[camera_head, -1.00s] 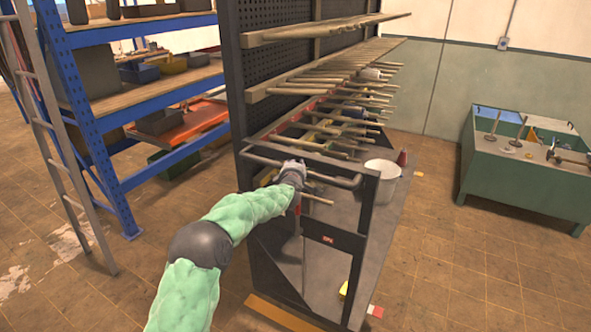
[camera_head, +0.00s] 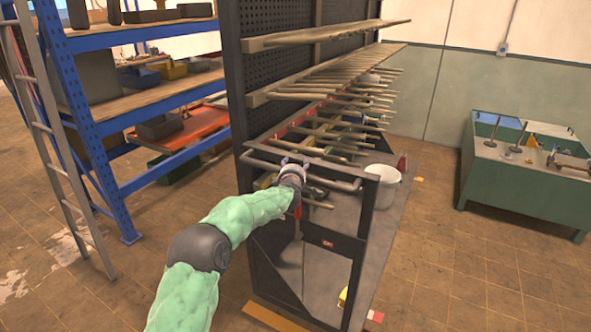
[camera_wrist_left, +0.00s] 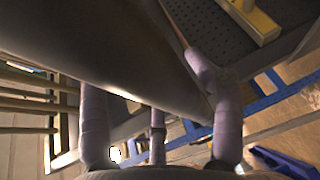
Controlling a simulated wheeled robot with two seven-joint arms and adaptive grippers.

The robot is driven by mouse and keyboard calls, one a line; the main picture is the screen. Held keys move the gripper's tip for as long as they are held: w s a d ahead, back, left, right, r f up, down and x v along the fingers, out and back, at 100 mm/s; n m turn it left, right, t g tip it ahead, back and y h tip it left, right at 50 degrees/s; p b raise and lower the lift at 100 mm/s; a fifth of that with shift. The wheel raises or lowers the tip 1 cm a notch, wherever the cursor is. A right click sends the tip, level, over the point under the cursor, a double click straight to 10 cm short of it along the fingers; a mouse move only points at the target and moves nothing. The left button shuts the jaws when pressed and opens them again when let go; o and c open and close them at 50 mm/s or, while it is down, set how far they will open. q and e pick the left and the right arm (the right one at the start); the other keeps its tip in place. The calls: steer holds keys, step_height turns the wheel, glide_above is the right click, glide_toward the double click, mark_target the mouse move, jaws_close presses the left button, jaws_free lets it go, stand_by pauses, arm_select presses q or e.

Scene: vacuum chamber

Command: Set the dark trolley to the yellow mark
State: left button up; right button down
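The dark trolley (camera_head: 358,240) is a tall black rack with a perforated back panel and rows of wooden pegs. A horizontal handle bar (camera_head: 335,183) crosses its near end. My left gripper (camera_head: 294,163) is at this bar, its fingertips spread and sticking up past it. In the left wrist view the bar (camera_wrist_left: 110,50) runs diagonally close to the camera, and the lilac fingers (camera_wrist_left: 157,130) stand apart around it; contact is unclear. A yellow-orange strip (camera_head: 272,317) lies on the floor at the trolley's near end. A small yellow patch (camera_head: 343,296) shows by its front post. My right gripper is out of view.
A blue shelf unit (camera_head: 85,115) and a ladder (camera_head: 60,150) stand at the left. A white bucket (camera_head: 383,185) sits on the trolley's base. A green bench (camera_head: 520,185) is at the right, with open tiled floor between. A red-and-white marker (camera_head: 375,316) lies near the trolley.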

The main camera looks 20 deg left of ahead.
arm_select(q)
steer(key=shift+d+f, duration=0.1)
steer(key=shift+f, duration=0.2)
steer(key=shift+s, duration=0.1)
steer(key=v, duration=1.2)
steer(key=shift+r, duration=0.3)
